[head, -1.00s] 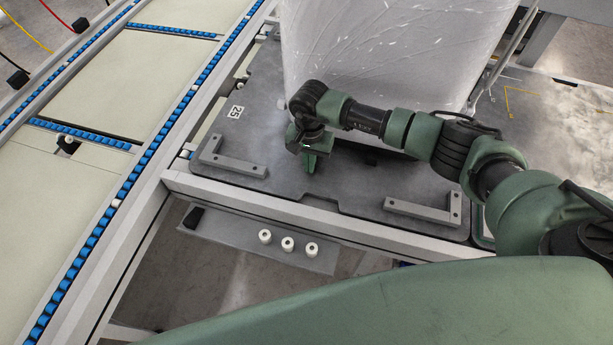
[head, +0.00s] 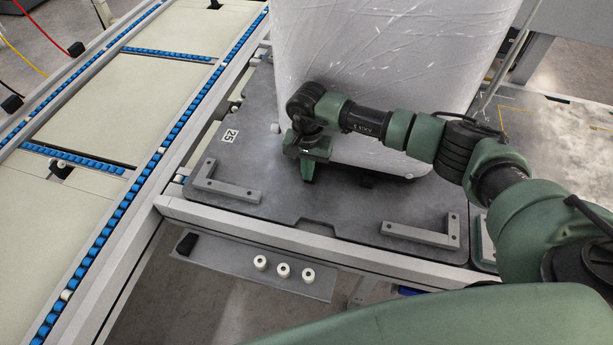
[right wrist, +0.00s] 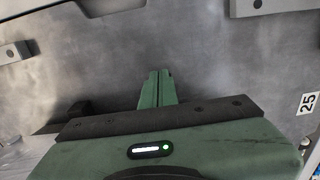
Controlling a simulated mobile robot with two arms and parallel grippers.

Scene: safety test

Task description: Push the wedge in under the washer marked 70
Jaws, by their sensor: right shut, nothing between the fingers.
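A tall white wrapped block (head: 390,60), probably the washer, stands on a dark grey plate (head: 270,190); I see no 70 on it. A small dark shape (head: 365,181) shows at its front lower edge; it may be the wedge. A dark piece also shows left of my fingers in the right wrist view (right wrist: 78,110); I cannot tell how far under it lies. My right gripper (head: 308,172) is shut and empty, low over the plate at the block's front left. Its fingers also show in the right wrist view (right wrist: 157,88). My left gripper is out of view.
Angle brackets stand on the plate at left (head: 225,188) and right (head: 425,236). A 25 label (head: 230,136) lies on the plate. A lower shelf (head: 225,252) holds a black block (head: 187,243) and three white rollers (head: 283,271). A conveyor (head: 75,150) runs at left.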

